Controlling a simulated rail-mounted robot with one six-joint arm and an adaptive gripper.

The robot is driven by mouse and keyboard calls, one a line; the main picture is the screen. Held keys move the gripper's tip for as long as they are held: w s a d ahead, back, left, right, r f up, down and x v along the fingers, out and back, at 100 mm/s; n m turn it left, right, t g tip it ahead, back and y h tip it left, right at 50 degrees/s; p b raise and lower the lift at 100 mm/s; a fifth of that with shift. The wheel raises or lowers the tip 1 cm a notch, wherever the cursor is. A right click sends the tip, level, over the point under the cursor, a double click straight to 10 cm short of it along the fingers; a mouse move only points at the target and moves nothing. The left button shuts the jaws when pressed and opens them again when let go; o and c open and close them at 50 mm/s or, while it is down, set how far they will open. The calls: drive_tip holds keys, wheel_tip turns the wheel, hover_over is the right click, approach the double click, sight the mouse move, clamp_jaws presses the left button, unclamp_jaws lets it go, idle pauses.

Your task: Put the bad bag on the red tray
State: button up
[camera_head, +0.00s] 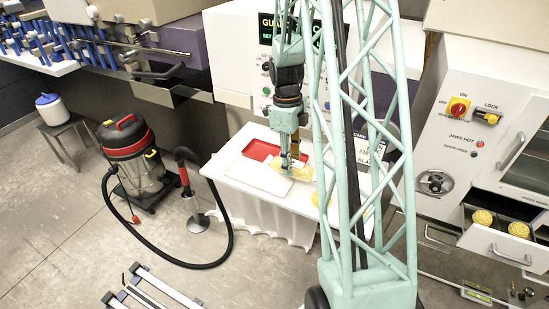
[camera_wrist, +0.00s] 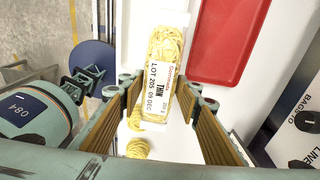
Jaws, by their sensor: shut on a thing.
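A clear bag of yellow noodles (camera_wrist: 165,45) with a white label reading "THIN" and "LOT 205 09 DEC" lies between my fingertips in the wrist view. My gripper (camera_wrist: 160,90) is shut on this bag; in the head view the gripper (camera_head: 289,163) points down with the yellow bag (camera_head: 300,172) at its tips. I cannot tell whether the bag touches the surface below. The red tray (camera_wrist: 221,40) is to the right of the bag in the wrist view and looks empty. In the head view the red tray (camera_head: 259,149) is behind and left of the gripper.
A white tray (camera_head: 257,184) sits in front of the red one on the white-covered table (camera_head: 230,165). Loose yellow noodles (camera_wrist: 136,148) lie near my gripper's base in the wrist view. A vacuum cleaner (camera_head: 130,150) with a hose stands left of the table. Machine panels stand behind.

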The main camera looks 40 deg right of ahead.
drive_tip(key=shift+w, duration=0.15)
drive_tip(key=w+d, duration=0.1)
drive_tip(key=w, duration=0.4)
drive_tip(key=w+d+f+p, duration=0.1)
drive_tip(key=w+d, duration=0.1)
drive_tip(key=w, duration=0.3)
drive_tip(key=w+d+p, duration=0.1)
drive_tip(key=w+d, duration=0.1)
drive_tip(key=w, duration=0.3)
drive_tip(key=shift+d+f, duration=0.2)
drive_tip(key=shift+s+f, duration=0.1)
drive_tip(key=shift+f, duration=0.05)
drive_tip(key=shift+f, duration=1.65)
drive_tip(key=shift+f, duration=0.15)
drive_tip(key=o, duration=1)
drive_tip(key=shift+w+r, duration=0.25)
drive_tip(key=shift+r, duration=1.8)
drive_tip(key=shift+w+r, duration=0.3)
drive_tip(key=shift+r, duration=1.75)
drive_tip(key=shift+w+r, duration=0.25)
drive_tip(key=shift+r, duration=1.8)
